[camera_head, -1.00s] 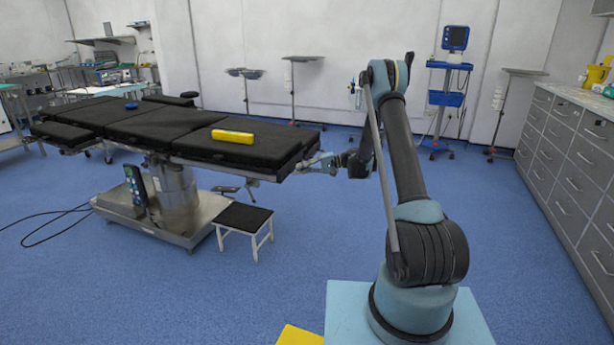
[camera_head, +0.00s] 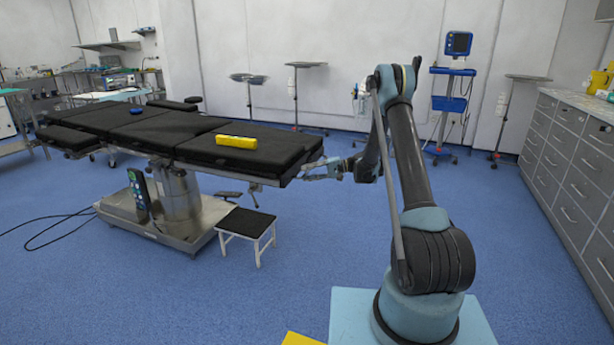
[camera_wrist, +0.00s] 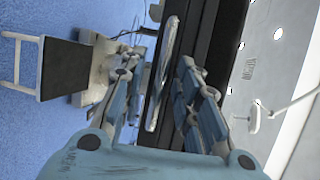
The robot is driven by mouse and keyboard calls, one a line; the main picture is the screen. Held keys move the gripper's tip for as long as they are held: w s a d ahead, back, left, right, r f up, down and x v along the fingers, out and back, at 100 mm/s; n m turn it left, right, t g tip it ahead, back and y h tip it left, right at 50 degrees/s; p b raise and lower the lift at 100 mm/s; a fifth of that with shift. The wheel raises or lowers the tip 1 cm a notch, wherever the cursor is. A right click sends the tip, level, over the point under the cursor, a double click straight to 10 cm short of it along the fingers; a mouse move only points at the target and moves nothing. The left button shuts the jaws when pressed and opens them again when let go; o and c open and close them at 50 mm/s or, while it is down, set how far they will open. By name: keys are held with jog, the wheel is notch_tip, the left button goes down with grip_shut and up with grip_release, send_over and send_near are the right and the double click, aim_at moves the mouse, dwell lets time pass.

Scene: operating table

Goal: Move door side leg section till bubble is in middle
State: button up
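The operating table's black padded leg section (camera_head: 265,150) is at the table's right end in the head view. A yellow level (camera_head: 236,141) lies on it; its bubble is too small to make out. My gripper (camera_head: 322,170) is at the table's right end, beside the leg section's edge. In the wrist view my gripper (camera_wrist: 162,98) has its two blue-grey fingers apart. A metal side rail (camera_wrist: 166,65) and the dark edge of the leg section (camera_wrist: 205,35) show between and beyond the fingers. I cannot tell whether a finger touches the rail.
A black-topped step stool (camera_head: 246,222) stands on the floor in front of the table base (camera_head: 165,228). A drawer cabinet (camera_head: 570,160) lines the right wall. A monitor stand (camera_head: 447,105) is at the back.

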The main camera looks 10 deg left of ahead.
jog(key=v, duration=1.1)
jog(key=shift+r, duration=0.1)
jog(key=s+d+r+t+h, duration=0.2)
jog(key=s+r+h, duration=0.2)
jog(key=s+r, duration=0.6)
jog(key=s+d+r+m+h, duration=0.1)
jog(key=s+d+r+h, duration=0.15)
jog(key=s, duration=0.35)
jog(key=s+d+r+h, duration=0.1)
jog(key=s+d+r, duration=0.15)
jog(key=s, duration=0.45)
jog(key=s+d+f+h, duration=0.2)
jog(key=s+d, duration=0.3)
jog(key=s, duration=0.4)
jog(key=s+d+f+t+h, duration=0.1)
jog(key=s+d+f+h, duration=0.2)
jog(key=s, duration=0.7)
jog(key=s+d+f+t+h, duration=0.1)
jog(key=s+d+f+h, duration=0.2)
jog(key=s+d, duration=0.4)
jog(key=s, duration=0.2)
jog(key=shift+s+d+f+n, duration=0.2)
jog(key=shift+s+f+n, duration=0.1)
jog(key=shift+s, duration=0.1)
